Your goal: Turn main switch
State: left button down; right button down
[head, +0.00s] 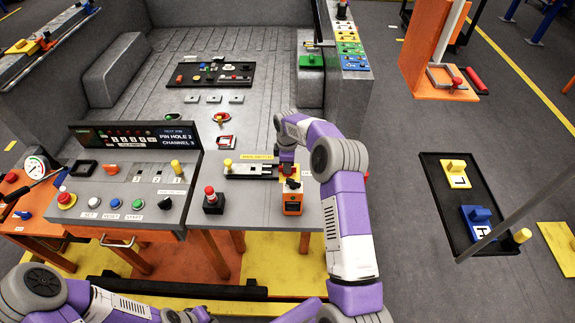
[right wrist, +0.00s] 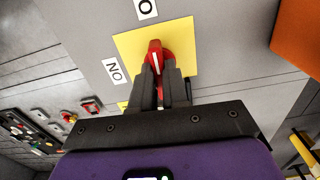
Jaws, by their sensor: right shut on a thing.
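The main switch is a red knob (right wrist: 155,52) with a white line on it, set on a yellow plate (right wrist: 130,45) in the right wrist view. A label with an O (right wrist: 146,8) is above the plate, and a label reading ON upside down (right wrist: 115,71) is at its left. My right gripper (right wrist: 163,75) is shut on the knob, one finger at each side. In the head view my right gripper (head: 287,170) reaches down to the grey panel and mostly hides the switch. My left gripper (head: 188,315) is partly in view at the bottom edge; its fingers are unclear.
An orange box (head: 292,205) stands close to my right gripper. A red-topped black control (head: 213,200) and a black slotted strip (head: 250,171) lie to its left. A console (head: 130,195) with coloured buttons is further left. A black tray (head: 444,165) lies on the floor at right.

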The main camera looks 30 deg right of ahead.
jog(key=shift+n, duration=0.4)
jog(key=c, duration=1.1)
grip_release()
jog(key=shift+c, duration=0.2)
jog(key=shift+r+p, duration=0.3)
jog(key=shift+r, duration=3.55)
